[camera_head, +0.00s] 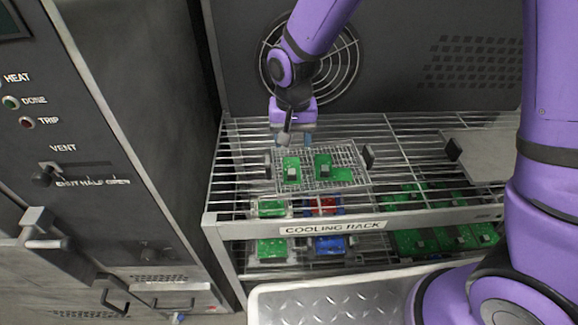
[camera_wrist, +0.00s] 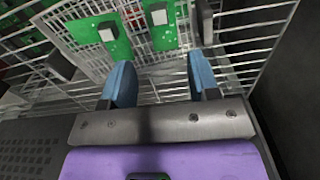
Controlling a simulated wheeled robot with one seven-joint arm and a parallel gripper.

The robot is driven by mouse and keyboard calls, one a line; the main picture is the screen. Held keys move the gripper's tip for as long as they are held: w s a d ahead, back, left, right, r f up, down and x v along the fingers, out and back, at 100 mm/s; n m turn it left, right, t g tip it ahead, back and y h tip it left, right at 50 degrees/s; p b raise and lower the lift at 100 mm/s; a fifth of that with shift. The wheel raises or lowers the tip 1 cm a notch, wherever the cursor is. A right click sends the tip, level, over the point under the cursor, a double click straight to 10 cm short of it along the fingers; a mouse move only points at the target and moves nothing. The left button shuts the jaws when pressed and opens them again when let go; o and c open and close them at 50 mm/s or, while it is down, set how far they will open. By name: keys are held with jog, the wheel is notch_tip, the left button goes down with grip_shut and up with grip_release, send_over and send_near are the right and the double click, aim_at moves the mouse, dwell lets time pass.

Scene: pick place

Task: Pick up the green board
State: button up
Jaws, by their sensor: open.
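Two green boards lie side by side on a small wire tray (camera_head: 308,151) on the rack's upper shelf. In the wrist view the boards show at the top, one green board (camera_wrist: 108,36) left and another green board (camera_wrist: 161,28) nearer the middle. My gripper (camera_head: 296,139) is just behind the tray, above the shelf. Its blue fingertips also show in the wrist view (camera_wrist: 162,84), apart, with only wire mesh visible between them.
The cooling rack (camera_head: 430,219) has a lower shelf with more green boards (camera_head: 421,241), a red piece (camera_head: 322,205) and a blue piece (camera_head: 331,245). Dark handles (camera_head: 368,156) stand at the tray's sides. A grey cabinet (camera_head: 120,120) stands left; a fan wall (camera_head: 400,55) is behind.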

aim_at(292, 169)
notch_tip(292, 169, down, 11)
jog(key=shift+w+r, duration=0.1)
jog(key=shift+r, duration=0.05)
dwell(0.5)
jog(key=shift+c, duration=0.4)
jog(key=c, duration=0.9)
